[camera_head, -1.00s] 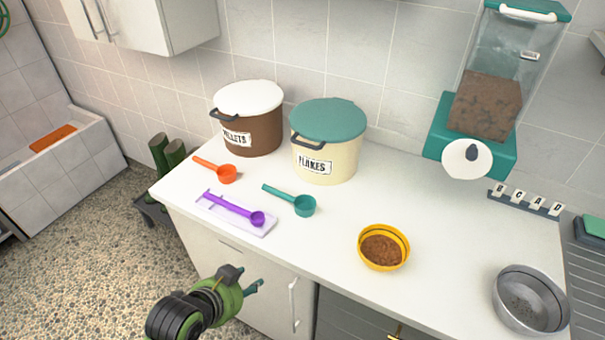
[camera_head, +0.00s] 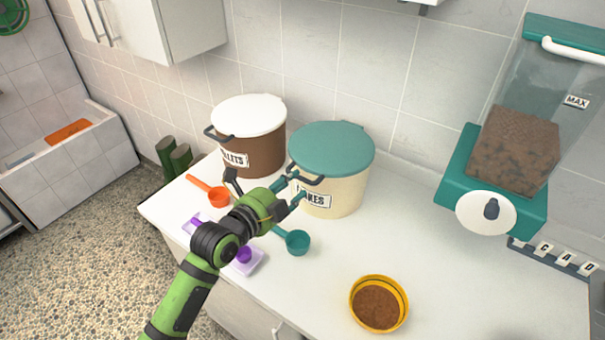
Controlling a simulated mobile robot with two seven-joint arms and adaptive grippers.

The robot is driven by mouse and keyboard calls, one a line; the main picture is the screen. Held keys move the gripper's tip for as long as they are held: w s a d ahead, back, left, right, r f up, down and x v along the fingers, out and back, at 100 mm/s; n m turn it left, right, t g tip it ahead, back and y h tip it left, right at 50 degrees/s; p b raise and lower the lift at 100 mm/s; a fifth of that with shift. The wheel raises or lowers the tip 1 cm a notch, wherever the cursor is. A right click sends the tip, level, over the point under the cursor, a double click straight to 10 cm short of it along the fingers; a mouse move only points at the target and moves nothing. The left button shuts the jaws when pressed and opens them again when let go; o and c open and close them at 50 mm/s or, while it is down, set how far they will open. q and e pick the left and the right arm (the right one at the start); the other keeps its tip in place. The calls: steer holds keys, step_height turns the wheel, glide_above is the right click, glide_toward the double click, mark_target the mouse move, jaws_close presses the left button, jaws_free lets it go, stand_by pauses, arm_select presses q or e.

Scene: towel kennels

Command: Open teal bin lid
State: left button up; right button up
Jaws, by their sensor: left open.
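The teal-lidded bin is cream with a label partly hidden by my gripper; its teal lid (camera_head: 332,148) lies shut on top. A dark handle (camera_head: 306,180) sticks out from the lid's front left edge. My left gripper (camera_head: 294,188) is open, its teal fingertips close to the handle on the front left side of the cream bin (camera_head: 345,199). I cannot tell whether the fingers touch the handle. My right gripper is not in view.
A brown bin (camera_head: 262,155) with a white lid stands left of the teal-lidded one. Orange (camera_head: 218,197), teal (camera_head: 298,242) and purple scoops lie in front, the purple one partly behind my arm. A yellow bowl (camera_head: 377,303) and a teal dispenser (camera_head: 463,180) are to the right.

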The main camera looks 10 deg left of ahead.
mark_target(301, 179)
arm_select(q)
steer(key=p+x, duration=0.1)
steer(key=x, duration=0.3)
steer(key=shift+w+d+f, duration=0.1)
steer(key=shift+w, duration=0.15)
steer(key=c, duration=0.7)
jaws_close()
steer(key=shift+w, duration=0.1)
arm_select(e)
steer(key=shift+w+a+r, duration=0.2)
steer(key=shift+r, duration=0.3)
